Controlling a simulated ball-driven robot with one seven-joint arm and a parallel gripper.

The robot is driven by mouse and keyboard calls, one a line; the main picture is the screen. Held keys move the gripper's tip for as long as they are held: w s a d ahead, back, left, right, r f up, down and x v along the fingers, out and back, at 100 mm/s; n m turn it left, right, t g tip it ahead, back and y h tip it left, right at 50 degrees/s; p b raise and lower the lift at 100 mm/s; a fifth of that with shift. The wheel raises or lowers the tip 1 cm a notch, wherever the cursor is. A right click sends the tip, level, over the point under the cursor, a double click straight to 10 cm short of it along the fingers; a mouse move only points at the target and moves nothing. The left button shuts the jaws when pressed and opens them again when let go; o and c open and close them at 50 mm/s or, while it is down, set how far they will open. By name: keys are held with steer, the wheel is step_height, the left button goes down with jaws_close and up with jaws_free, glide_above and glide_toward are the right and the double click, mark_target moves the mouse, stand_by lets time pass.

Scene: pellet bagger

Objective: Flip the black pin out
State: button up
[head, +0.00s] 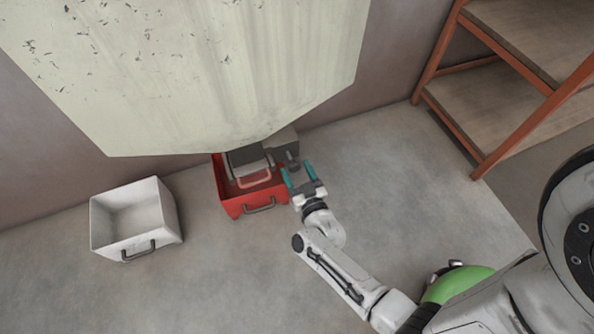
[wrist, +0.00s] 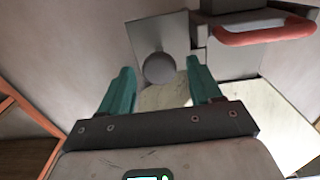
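The black pin (head: 291,160) shows in the head view as a small dark stub on the grey block (head: 284,142) beside the hopper's outlet. In the wrist view a dark grey round end (wrist: 158,69), which looks like the pin seen end-on, sits in front of a grey plate (wrist: 160,35). My gripper (head: 298,173) is open and empty, with its teal fingers pointing at the pin. In the wrist view the round end appears between the fingertips of my gripper (wrist: 160,66). I cannot tell whether either finger touches it.
A pale hopper (head: 200,70) hangs above a red bin (head: 238,208). A red-handled part (wrist: 265,33) is beside the pin. A white bin (head: 147,240) stands on the left, and an orange-framed shelf (head: 455,115) on the right.

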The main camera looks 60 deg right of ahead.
steer(key=shift+s, duration=0.1)
steer(key=p+v, duration=0.2)
steer(key=v, duration=0.8)
steer(key=shift+s+a+p, duration=0.25)
steer(key=shift+a+p, duration=0.05)
